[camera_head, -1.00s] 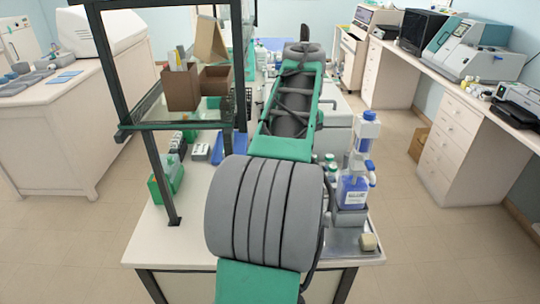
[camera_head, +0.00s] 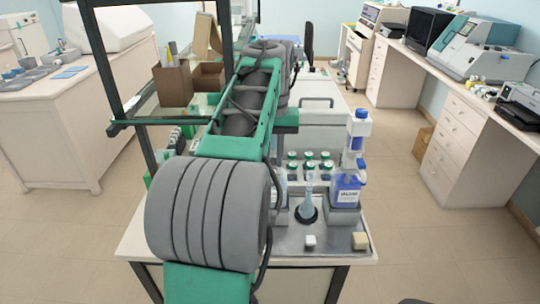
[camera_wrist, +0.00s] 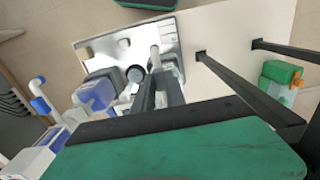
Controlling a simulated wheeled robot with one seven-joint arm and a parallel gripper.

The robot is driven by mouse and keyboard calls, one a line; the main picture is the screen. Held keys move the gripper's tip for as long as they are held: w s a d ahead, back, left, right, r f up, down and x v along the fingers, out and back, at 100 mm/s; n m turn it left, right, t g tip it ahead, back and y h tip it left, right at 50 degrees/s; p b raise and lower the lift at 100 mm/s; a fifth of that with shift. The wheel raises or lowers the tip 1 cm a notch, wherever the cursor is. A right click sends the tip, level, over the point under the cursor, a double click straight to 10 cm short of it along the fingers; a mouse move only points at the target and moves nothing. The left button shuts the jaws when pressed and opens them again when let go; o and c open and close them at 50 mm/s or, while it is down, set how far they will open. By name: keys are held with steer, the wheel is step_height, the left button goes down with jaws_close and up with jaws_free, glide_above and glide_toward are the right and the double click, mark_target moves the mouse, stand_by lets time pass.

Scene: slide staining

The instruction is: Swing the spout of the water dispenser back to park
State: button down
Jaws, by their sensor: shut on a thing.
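In the wrist view, the two grey fingers of my gripper (camera_wrist: 160,84) reach down over the metal tray. They are shut on a narrow pale part, which seems to be the spout of the water dispenser (camera_wrist: 155,54); the grip itself is partly hidden. In the head view, my arm covers the gripper and most of what stands at the tray's left end.
A round black base (camera_head: 306,215) with a clear upright vessel stands on the metal tray (camera_head: 330,240). Several green-capped bottles (camera_head: 310,166) stand behind. A dark shelf frame (camera_head: 150,126) rises on the left.

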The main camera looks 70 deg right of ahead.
mark_target(274, 161)
steer(key=c, duration=1.4)
jaws_free()
steer(key=shift+o, duration=0.2)
step_height(274, 161, up, 8)
steer(key=p, duration=0.5)
steer(key=shift+p, duration=0.35)
steer(key=shift+f, duration=0.1)
steer(key=shift+s, duration=0.1)
